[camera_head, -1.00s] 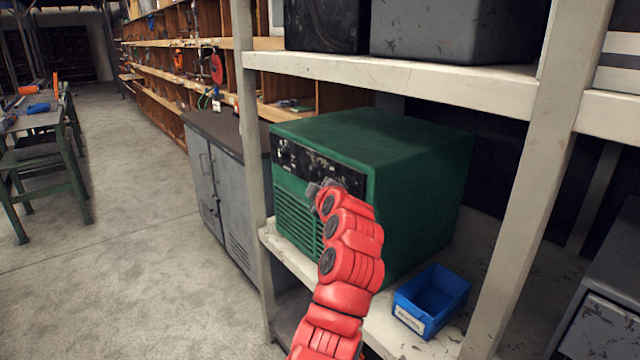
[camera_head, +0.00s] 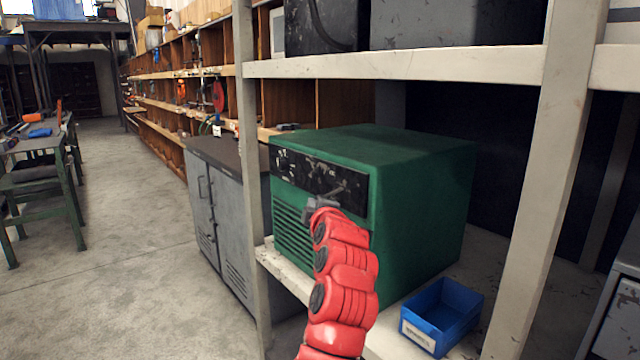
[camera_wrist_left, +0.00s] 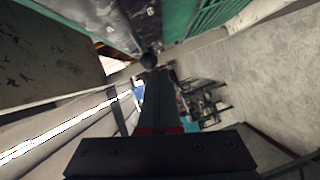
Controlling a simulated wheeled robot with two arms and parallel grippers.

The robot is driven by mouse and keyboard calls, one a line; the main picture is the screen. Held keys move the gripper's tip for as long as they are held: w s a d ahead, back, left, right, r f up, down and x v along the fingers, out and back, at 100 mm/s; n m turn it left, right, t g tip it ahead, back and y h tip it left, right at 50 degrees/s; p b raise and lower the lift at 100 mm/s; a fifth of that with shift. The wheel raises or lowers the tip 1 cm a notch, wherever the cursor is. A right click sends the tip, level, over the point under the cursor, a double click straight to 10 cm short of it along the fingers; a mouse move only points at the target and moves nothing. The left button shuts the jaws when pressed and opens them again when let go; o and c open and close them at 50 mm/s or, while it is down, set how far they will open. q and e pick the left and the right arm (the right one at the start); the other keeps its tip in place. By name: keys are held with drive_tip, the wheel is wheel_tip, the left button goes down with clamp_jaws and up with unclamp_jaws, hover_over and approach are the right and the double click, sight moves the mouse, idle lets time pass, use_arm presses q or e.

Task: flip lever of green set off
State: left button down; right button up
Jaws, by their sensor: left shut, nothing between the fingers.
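The green set (camera_head: 420,190) is a boxy green unit on the shelf, with a black control panel (camera_head: 300,174) along the top of its front and slats below. Small knobs show at the panel's left. My left gripper (camera_head: 314,206), on the red arm, is shut and empty at the panel's lower edge. In the left wrist view the shut fingers (camera_wrist_left: 158,88) point toward a dark round knob (camera_wrist_left: 149,60) close to their tips; contact cannot be told. The panel (camera_wrist_left: 122,22) and green slats (camera_wrist_left: 205,18) also show there. My right gripper is out of view.
A blue bin (camera_head: 441,318) sits on the shelf right of the set. A pale shelf post (camera_head: 250,150) stands at the set's left, another post (camera_head: 545,190) at right. A shelf board (camera_head: 400,66) runs above. A grey cabinet (camera_head: 228,220) stands at left beside open floor.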

use_arm(q)
drive_tip(key=shift+d+f+b, duration=0.15)
drive_tip(key=shift+f+b, duration=0.4)
drive_tip(key=shift+b, duration=0.2)
drive_tip(key=s+a+r, duration=0.1)
drive_tip(key=s+r, duration=0.1)
drive_tip(key=s, duration=0.9)
drive_tip(key=shift+a+r, duration=0.2)
drive_tip(key=shift+r, duration=0.2)
